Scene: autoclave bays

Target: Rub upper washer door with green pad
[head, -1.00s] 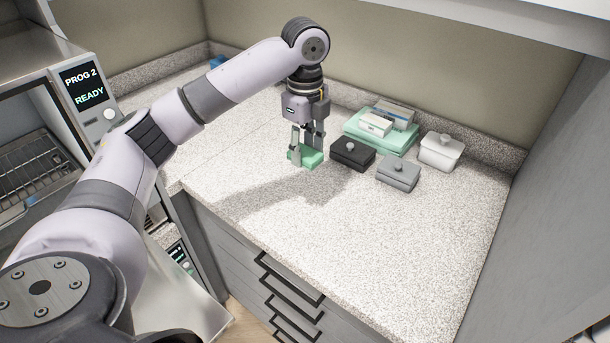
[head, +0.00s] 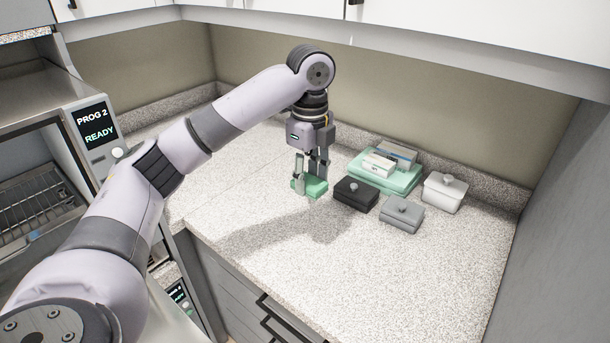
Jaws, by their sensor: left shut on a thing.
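The green pad (head: 314,190) is on or just above the speckled counter, left of the black box. My left gripper (head: 311,178) points straight down and is shut on the pad. I cannot tell whether the pad touches the counter. At the left edge is a machine with a panel (head: 97,122) reading "PROG 2 READY". Its upper chamber is open and shows a wire rack (head: 35,208). A second lit panel (head: 178,294) shows lower down. I cannot make out the upper washer door for certain, as my left arm covers part of the machine. My right gripper is not in view.
On the counter (head: 400,270) stand a black lidded box (head: 356,196), a grey one (head: 402,216) and a white one (head: 443,194). A green tray (head: 368,178) with small boxes is behind. Walls close the back and right. The counter's front is clear.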

